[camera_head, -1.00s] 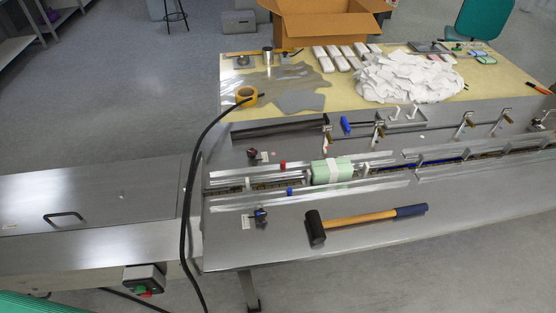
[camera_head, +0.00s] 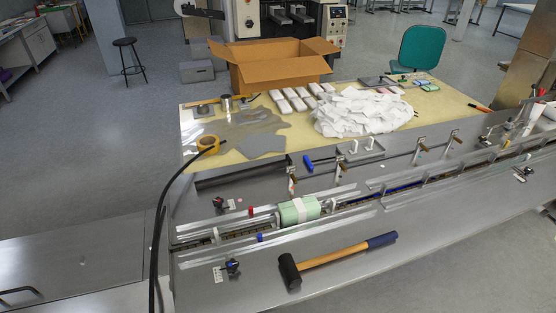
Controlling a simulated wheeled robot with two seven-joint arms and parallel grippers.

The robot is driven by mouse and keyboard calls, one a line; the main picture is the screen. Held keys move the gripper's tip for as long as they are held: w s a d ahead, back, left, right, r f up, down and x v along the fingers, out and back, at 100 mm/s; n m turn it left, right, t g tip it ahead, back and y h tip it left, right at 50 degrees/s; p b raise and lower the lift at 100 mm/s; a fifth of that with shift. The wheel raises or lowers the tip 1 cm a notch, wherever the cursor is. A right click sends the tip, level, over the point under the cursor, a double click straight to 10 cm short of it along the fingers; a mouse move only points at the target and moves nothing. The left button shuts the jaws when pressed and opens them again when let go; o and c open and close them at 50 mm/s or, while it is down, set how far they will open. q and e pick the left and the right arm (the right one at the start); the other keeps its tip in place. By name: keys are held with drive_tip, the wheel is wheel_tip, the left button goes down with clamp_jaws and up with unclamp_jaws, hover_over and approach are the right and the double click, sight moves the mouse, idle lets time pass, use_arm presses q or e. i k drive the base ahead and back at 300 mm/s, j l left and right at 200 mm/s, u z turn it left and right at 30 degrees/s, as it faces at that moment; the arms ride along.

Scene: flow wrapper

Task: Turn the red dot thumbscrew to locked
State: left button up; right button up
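Two small dark thumbscrews stand on the grey metal machine bed at its left end. The far thumbscrew (camera_head: 220,206) is behind the rail, with a tiny reddish spot near it. The near thumbscrew (camera_head: 232,267) is in front of the rail, beside a small white label (camera_head: 218,274). Both are too small to read a dot on the knob or a locked position. A small red piece (camera_head: 251,211) and a small blue piece (camera_head: 260,238) sit along the rails. Neither of my grippers is in view.
A green pack (camera_head: 299,210) lies in the rail channel. A black-headed mallet (camera_head: 335,256) lies on the bed in front. A black cable (camera_head: 157,235) crosses the left end.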

sight(218, 203)
drive_tip(key=z, duration=1.4)
drive_tip(key=u, duration=1.85)
drive_tip(key=l+z, duration=0.2)
drive_tip(key=l, duration=0.35)
drive_tip(key=i+l+z, duration=0.15)
drive_tip(key=l, duration=0.4)
drive_tip(key=k, duration=0.05)
